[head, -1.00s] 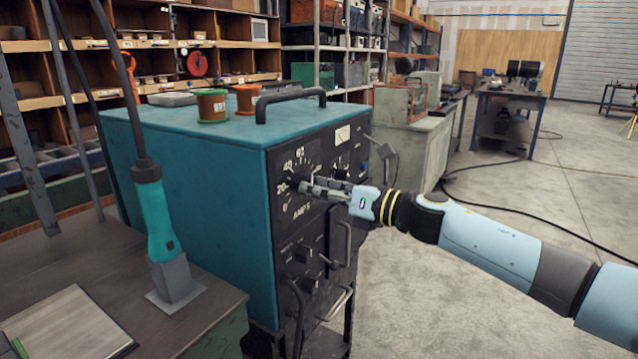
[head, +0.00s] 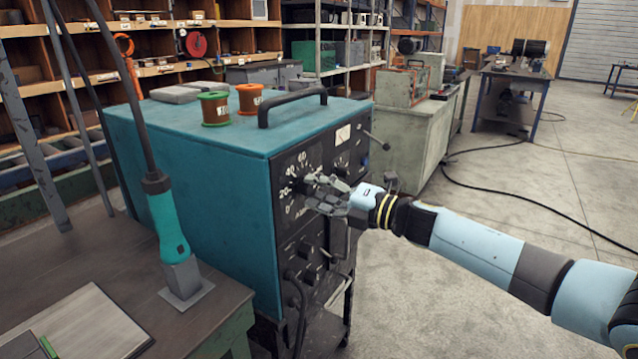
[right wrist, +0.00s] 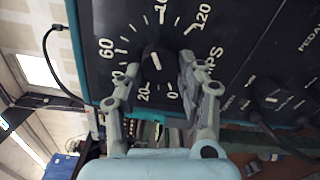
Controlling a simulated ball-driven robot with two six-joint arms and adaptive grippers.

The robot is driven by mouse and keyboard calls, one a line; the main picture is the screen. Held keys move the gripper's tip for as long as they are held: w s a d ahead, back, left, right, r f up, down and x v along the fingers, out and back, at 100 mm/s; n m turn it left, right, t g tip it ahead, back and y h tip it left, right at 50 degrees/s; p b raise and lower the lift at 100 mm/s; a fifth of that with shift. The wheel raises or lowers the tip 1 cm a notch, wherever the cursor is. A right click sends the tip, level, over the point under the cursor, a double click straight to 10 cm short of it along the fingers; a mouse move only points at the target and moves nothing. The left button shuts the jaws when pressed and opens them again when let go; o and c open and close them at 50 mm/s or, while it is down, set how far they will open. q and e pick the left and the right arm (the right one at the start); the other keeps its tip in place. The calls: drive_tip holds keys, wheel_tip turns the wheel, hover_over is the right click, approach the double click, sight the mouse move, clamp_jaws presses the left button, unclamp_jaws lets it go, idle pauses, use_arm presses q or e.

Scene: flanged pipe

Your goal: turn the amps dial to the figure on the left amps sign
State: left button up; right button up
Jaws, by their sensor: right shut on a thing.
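The amps dial (head: 297,168) is on the upper front of the teal welding machine (head: 190,170), with white figures around a black knob (right wrist: 154,60). In the right wrist view, 0, 20, 60 and 120 are readable and others are partly hidden. The knob has a short white line; I cannot tell which figure it points to. My right gripper (head: 318,193) reaches in from the right, its fingers on either side of the knob and shut on it. They also show in the right wrist view (right wrist: 155,80). My left gripper is out of view. I cannot make out an amps sign.
Green (head: 214,108) and orange (head: 249,98) spools and a black handle (head: 292,105) are on the machine's top. A teal torch (head: 168,230) stands in a holder on the left bench (head: 120,235). Lower knobs and bent handles stick out of the front.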

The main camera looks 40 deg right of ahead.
drive_tip(key=m+p, duration=0.2)
drive_tip(key=m, duration=0.1)
drive_tip(key=m+p, duration=0.1)
drive_tip(key=m, duration=0.2)
drive_tip(key=shift+r+m+p, duration=0.2)
drive_tip(key=shift+m+p, duration=0.1)
drive_tip(key=shift+p, duration=0.05)
drive_tip(key=m+p, duration=0.1)
drive_tip(key=m, duration=0.2)
drive_tip(key=shift+p, duration=0.3)
drive_tip(key=shift+d+m+p, duration=0.1)
drive_tip(key=shift+m+p, duration=0.35)
drive_tip(key=shift+m, duration=0.65)
drive_tip(key=shift+f, duration=0.1)
drive_tip(key=o, duration=1.1)
drive_tip(key=shift+o, duration=0.2)
drive_tip(key=shift+s+d, duration=0.1)
drive_tip(key=shift+s, duration=0.15)
drive_tip(key=v, duration=1.1)
drive_tip(key=shift+s, duration=0.2)
drive_tip(key=shift+d, duration=0.1)
